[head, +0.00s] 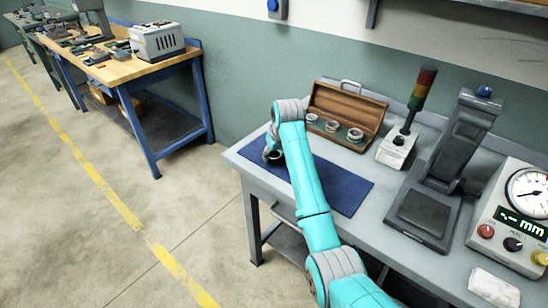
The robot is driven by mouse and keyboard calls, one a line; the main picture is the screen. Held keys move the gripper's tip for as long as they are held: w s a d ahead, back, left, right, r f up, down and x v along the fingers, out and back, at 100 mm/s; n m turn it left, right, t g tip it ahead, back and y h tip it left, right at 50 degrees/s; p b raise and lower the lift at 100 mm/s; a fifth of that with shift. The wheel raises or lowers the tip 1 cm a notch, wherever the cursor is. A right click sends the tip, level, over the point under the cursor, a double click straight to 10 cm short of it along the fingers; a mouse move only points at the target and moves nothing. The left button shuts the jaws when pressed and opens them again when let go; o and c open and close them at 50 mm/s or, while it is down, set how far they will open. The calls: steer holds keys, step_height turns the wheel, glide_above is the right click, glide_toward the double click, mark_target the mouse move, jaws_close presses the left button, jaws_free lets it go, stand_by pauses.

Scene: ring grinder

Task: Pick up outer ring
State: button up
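My teal arm reaches over the left end of the grey bench. My gripper (271,156) points down at the left edge of the blue mat (342,190). It is small and dark here, partly covered by the arm's wrist, and I cannot tell whether its fingers are open or shut or hold anything. No outer ring can be made out clearly at the gripper. Several metal rings (355,135) sit in a row in the open wooden case (362,107) behind the mat; I cannot tell which, if any, is the outer ring.
Right of the case stand a signal tower (424,90), a dark stand (458,150) and a gauge box (515,215) with a dial and readout. A white block (494,288) lies at the front right. The mat's right part is bare.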

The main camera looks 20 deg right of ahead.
steer(key=c, duration=0.4)
steer(key=shift+c, duration=0.2)
